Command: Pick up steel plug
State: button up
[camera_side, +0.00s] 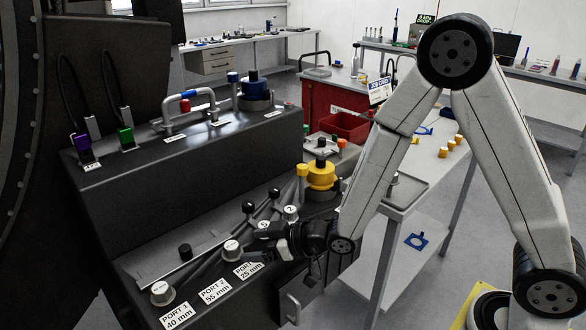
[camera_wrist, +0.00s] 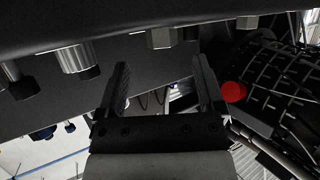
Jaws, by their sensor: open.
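Several silver, steel-looking plugs stand along the sloped front face of the dark bench: one near the Port 1 label (camera_side: 162,292), one near the Port 2 label (camera_side: 232,249), and another further back (camera_side: 290,213). I cannot tell which one the task names. My gripper (camera_side: 262,238) is low over this face, close to the Port 3 label, and partly hides that area. In the wrist view, my gripper (camera_wrist: 160,82) has its two fingers apart with nothing between them. Silver plugs show beyond the fingers, one at upper left (camera_wrist: 76,57) and one at top centre (camera_wrist: 160,38).
A yellow stepped part (camera_side: 321,175) stands behind my gripper on the bench. A blue part (camera_side: 255,92) and a pipe handle (camera_side: 188,110) sit on the upper ledge. A side table (camera_side: 440,165) and a red cabinet (camera_side: 325,98) stand to the right and behind.

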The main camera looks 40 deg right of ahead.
aim_at(238, 246)
jog(key=shift+x, duration=2.25)
jog(key=shift+a+r, duration=0.1)
grip_shut()
